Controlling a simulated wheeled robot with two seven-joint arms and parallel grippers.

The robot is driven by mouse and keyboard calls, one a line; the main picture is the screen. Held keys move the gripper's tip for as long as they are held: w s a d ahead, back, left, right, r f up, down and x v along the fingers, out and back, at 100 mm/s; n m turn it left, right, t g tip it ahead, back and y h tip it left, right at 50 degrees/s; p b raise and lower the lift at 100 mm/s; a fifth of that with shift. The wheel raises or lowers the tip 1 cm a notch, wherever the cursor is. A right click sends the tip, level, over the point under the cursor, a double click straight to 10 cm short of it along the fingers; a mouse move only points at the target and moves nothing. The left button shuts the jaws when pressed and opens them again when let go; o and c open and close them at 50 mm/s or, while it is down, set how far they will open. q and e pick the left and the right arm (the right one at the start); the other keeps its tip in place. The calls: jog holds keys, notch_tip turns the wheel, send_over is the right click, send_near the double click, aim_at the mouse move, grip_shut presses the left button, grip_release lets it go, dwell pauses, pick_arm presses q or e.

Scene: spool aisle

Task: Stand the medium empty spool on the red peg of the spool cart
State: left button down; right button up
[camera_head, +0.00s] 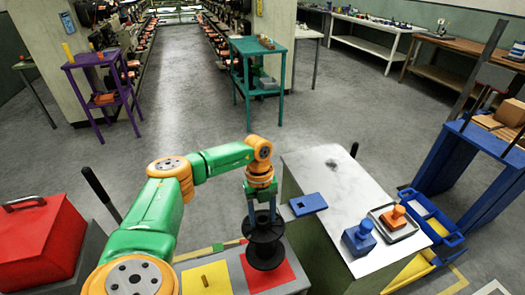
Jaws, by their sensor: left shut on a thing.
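The spool cart (228,271) is at the bottom centre, with a red square (282,276) and a yellow square (193,284) on its grey top. A small yellow peg (204,280) stands on the yellow square. My left gripper (262,209) points down over the red square and is shut on a black empty spool (265,254). The spool is upright, its lower flange over the red square. The red peg is hidden by the spool; I cannot tell whether the spool is around it or touches the cart. My right gripper is out of view.
To the right is a white-topped table (335,180) with a blue plate (308,205), a blue block (358,238) and an orange block (393,217) on a tray. A red box (40,245) is at the left. Open floor (180,100) lies beyond.

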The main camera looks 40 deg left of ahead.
aim_at(264, 233)
pick_arm(q)
jog(key=shift+s+d+f+b, duration=0.1)
jog(key=shift+d+f+b, duration=0.1)
jog(key=shift+f+b, duration=0.7)
jog(key=shift+s+d+f+b, duration=0.15)
jog(key=shift+f+b, duration=0.25)
jog(key=shift+f, duration=1.05)
jog(key=shift+s+d+f+b, duration=0.1)
jog(key=shift+d+f+b, duration=0.1)
jog(key=shift+f+b, duration=0.7)
jog(key=shift+c, duration=0.7)
grip_release()
jog(key=shift+f, duration=0.2)
jog(key=r, duration=0.4)
jog(key=a+r, duration=0.1)
jog(key=r, duration=0.2)
jog(key=shift+w+b, duration=0.3)
jog(key=shift+w, duration=0.05)
